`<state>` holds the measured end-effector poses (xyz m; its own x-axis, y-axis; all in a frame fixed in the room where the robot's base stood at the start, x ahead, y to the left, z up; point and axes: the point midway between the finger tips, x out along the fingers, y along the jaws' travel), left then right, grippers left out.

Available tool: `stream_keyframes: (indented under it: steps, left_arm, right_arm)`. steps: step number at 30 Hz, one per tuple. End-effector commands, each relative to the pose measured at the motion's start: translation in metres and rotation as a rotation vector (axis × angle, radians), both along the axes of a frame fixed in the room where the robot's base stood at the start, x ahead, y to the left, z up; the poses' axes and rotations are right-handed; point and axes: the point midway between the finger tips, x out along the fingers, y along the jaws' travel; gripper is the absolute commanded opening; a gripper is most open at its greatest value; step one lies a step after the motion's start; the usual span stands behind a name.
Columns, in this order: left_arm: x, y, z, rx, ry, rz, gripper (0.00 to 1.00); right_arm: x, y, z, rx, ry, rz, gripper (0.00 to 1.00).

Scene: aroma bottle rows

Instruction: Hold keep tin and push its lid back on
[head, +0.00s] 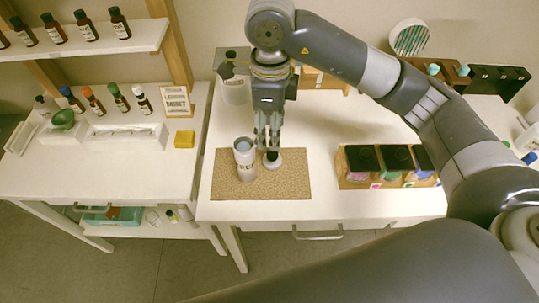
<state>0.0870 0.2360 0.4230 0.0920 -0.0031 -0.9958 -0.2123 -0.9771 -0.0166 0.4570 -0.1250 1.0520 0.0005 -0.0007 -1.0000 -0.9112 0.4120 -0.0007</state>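The keep tin (245,160) is a pale grey cylinder with a dark-lettered label. It stands upright on the brown mat (225,190), and its top looks uncovered. A round white lid with a dark knob (272,163) is just right of the tin, on or just above the mat. My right gripper (269,149) points straight down with its fingertips at the lid's knob, beside the tin. I cannot tell whether the fingers are shut on the knob. My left gripper is not in view.
A wooden rack of dark-topped jars (385,165) stands right of the mat. A large canister (235,88) is behind the tin. A yellow block (185,139), a MINT sign (177,103) and bottle trays are on the left table. White tabletop between mat and rack is clear.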

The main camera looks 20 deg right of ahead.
Motion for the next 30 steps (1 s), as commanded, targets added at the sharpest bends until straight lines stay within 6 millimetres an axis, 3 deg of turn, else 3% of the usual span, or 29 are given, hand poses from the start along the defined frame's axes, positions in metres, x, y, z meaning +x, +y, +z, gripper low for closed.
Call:
stream_keyframes:
  steps: [3, 15, 24, 30]
  left_arm:
    - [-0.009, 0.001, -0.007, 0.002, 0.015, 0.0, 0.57]
    - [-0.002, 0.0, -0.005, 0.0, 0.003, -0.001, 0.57]
    - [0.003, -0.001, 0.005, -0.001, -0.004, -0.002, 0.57]
    - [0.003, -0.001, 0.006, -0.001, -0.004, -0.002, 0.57]
  right_arm:
    - [0.0, 0.0, -0.006, 0.0, -0.001, -0.001, 0.47]
    - [0.0, 0.0, -0.008, 0.0, 0.001, -0.001, 0.47]
    - [-0.001, -0.001, -0.05, 0.001, 0.004, -0.001, 0.47]
    - [0.0, -0.001, -0.061, 0.001, 0.0, 0.0, 0.47]
